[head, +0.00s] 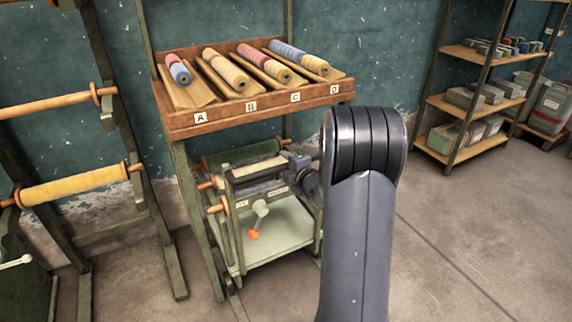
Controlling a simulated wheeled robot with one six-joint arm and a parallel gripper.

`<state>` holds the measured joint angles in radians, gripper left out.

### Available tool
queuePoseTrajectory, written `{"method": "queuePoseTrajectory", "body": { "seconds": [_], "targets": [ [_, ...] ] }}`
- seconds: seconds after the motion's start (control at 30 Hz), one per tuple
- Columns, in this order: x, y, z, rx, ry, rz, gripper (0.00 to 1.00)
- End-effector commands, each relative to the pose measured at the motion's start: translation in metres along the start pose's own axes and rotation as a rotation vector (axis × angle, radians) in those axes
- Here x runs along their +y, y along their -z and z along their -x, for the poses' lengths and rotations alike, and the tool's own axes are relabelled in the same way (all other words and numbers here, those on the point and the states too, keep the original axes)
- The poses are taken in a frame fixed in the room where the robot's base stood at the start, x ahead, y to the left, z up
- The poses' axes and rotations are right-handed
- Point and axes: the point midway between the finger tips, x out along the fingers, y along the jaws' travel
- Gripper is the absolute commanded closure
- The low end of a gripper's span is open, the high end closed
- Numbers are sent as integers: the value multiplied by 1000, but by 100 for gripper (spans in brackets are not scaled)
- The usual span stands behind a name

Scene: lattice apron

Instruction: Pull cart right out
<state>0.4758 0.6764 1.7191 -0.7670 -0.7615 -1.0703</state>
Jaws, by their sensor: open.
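The cart (284,232) is a low, pale green wheeled frame. It stands on the floor under the sloped wooden rack (262,111), between the rack's legs. It carries a roller machine with a white lever ending in an orange knob (253,235). Its front left part shows, with a wheel near the floor. Its right side is partly hidden behind my grey arm link, which rises in the middle right of the head view. My gripper is not in view.
The rack holds several coloured rolls in slots marked A to D. A roller stand (92,236) is close on the left. A shelf (472,107) with boxes and grey canisters (553,107) stand at the back right. The concrete floor (480,230) is clear on the right.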

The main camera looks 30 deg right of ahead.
Motion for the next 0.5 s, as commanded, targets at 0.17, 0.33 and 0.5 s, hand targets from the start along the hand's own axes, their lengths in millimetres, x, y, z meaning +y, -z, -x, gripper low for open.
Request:
{"method": "queuePoseTrajectory", "body": {
  "seconds": [0.17, 0.33, 0.5],
  "targets": [
    [0, 0, -8, 0, 1, -1, 59],
    [0, 0, -9, 0, 1, -1, 59],
    [0, 0, -8, 0, 1, -1, 68]
  ]
}}
